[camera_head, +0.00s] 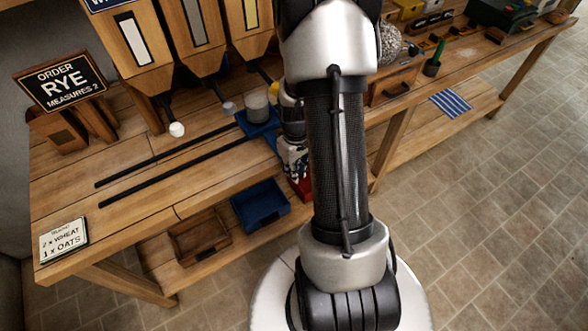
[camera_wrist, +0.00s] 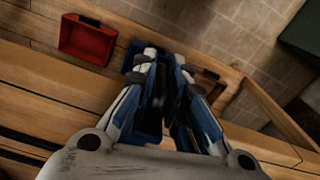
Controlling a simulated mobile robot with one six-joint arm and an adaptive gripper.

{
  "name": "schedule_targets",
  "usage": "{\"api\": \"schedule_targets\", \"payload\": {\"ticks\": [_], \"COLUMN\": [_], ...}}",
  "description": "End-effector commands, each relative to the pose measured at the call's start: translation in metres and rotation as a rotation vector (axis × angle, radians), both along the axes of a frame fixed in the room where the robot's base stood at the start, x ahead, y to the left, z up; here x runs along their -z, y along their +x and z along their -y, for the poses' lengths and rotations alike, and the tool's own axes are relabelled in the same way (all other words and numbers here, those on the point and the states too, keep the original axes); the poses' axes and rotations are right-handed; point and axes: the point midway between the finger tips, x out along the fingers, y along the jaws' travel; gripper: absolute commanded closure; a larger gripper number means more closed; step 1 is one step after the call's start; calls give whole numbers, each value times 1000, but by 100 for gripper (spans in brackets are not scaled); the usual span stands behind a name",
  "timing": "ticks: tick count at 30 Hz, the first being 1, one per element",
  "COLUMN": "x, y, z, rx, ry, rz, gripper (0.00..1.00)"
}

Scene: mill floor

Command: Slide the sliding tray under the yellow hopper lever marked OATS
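The sliding tray (camera_head: 262,128) is blue and carries a grey cup (camera_head: 257,107). It sits toward the right end of the two black rails. The lever with the yellow knob (camera_head: 273,89) is just behind and slightly right of the cup, below the hopper with the yellow window (camera_head: 250,14); no OATS mark is readable on it. My gripper (camera_head: 294,160) is beside the tray's front right, partly hidden by my arm. In the wrist view, its fingertips (camera_wrist: 165,57) are close together with a narrow gap.
White (camera_head: 177,129) and grey (camera_head: 229,107) lever knobs are left of the yellow one. Below the bench are a wooden bin (camera_head: 200,236), a blue bin (camera_head: 260,205) and a red bin (camera_wrist: 88,40). The rails (camera_head: 150,182) are clear to the left.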

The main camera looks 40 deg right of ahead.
Motion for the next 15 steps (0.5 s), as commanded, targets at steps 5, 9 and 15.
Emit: {"api": "schedule_targets", "payload": {"ticks": [5, 9, 15], "x": [0, 0, 0], "y": [0, 0, -1], "z": [0, 0, -1], "rx": [-4, -3, -2], "ry": [-1, 0, 1], "rz": [0, 0, -3], "gripper": [76, 68, 68]}}
